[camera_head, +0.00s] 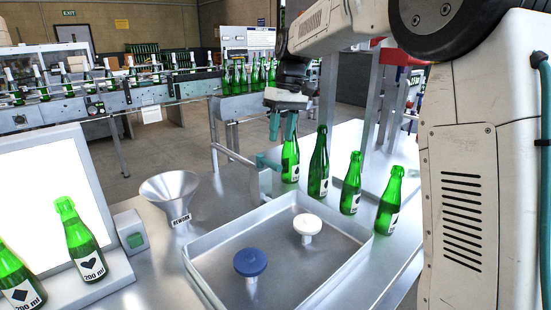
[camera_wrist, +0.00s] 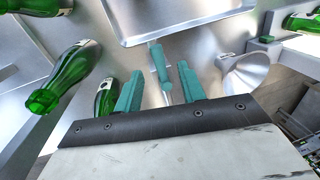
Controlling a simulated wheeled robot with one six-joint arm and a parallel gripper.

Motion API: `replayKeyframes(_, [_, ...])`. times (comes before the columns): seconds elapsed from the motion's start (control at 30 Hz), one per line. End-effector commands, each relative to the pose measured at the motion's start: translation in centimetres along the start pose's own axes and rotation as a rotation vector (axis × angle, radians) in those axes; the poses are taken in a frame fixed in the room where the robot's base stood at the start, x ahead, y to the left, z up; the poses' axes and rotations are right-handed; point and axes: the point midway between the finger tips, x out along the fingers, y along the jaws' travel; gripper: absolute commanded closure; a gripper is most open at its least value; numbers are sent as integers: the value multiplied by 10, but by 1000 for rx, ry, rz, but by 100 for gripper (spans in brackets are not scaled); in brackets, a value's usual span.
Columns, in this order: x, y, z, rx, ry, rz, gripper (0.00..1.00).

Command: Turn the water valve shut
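The water valve shows as a teal lever (camera_head: 268,160) on a grey metal post (camera_head: 265,184) at the back left edge of a metal tray. In the wrist view the lever (camera_wrist: 159,66) lies in the gap between my fingers, with no visible contact. My gripper (camera_head: 282,126) has teal fingers and hangs above and slightly right of the lever in the head view, in front of a green bottle. In the wrist view its fingers (camera_wrist: 158,84) are spread apart, and nothing is held.
Several green bottles (camera_head: 318,165) stand close right of the valve. The metal tray (camera_head: 207,268) holds a blue knob (camera_head: 250,262) and a white knob (camera_head: 307,225). A funnel (camera_head: 170,190) marked REWORK stands left. A bright panel with bottles (camera_head: 80,240) is at far left.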

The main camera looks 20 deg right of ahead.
Motion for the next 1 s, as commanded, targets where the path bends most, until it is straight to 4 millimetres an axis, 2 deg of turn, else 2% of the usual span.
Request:
replayKeyframes(0.03, [3,4,-8,-8,-2,-5,60])
replayKeyframes(0.17, [9,8,-17,-19,-5,-11,60])
replayKeyframes(0.63, [75,7,-17,-20,-5,-11,60])
replayKeyframes(0.8, [83,7,-17,-20,-4,-11,60])
replayKeyframes(1.0, [84,7,-17,-19,-3,-11,60])
